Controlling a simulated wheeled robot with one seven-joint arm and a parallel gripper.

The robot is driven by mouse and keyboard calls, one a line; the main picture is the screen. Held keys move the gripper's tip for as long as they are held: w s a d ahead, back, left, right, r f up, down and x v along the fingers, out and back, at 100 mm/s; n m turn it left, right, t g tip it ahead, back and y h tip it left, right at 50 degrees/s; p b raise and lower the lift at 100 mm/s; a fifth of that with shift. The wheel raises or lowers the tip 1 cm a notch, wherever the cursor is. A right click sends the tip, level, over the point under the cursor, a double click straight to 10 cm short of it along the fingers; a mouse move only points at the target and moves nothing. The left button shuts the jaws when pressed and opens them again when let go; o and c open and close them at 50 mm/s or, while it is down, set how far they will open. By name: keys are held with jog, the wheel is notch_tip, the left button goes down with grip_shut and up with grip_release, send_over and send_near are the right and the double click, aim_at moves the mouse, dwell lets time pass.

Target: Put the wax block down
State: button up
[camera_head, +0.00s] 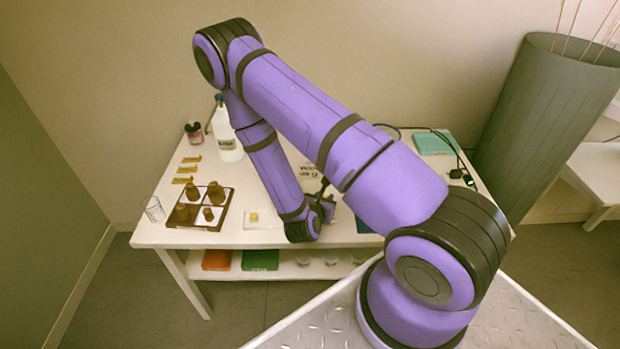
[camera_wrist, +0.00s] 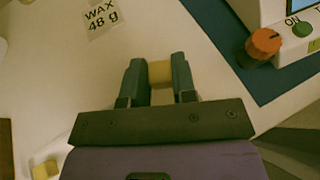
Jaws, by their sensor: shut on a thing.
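My gripper (camera_wrist: 160,66) is shut on a pale yellow wax block (camera_wrist: 160,75), which sits between its two dark fingers. The block is over the white tabletop in the wrist view; I cannot tell whether it touches the surface. In the head view my arm's end is low over the table, and its fingers and the held block are hidden. Another yellow block (camera_head: 254,216) lies on a white pad left of my arm's end. A yellow block also shows at the lower left of the wrist view (camera_wrist: 45,169). A card (camera_wrist: 101,18) reads "WAX 48 g".
A device with an orange knob (camera_wrist: 264,43) stands on a blue mat (camera_wrist: 262,83) at right. A compartment tray (camera_head: 181,214) holds several brown bottles. A white jug (camera_head: 225,140) stands behind, and a clear cup (camera_head: 153,209) at the left edge.

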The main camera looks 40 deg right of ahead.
send_over(304, 182)
jog(key=s+a, duration=0.2)
jog(key=shift+s+d+f, duration=0.2)
jog(key=shift+f, duration=2.2)
jog(key=o, duration=0.9)
jog(key=shift+f, duration=0.1)
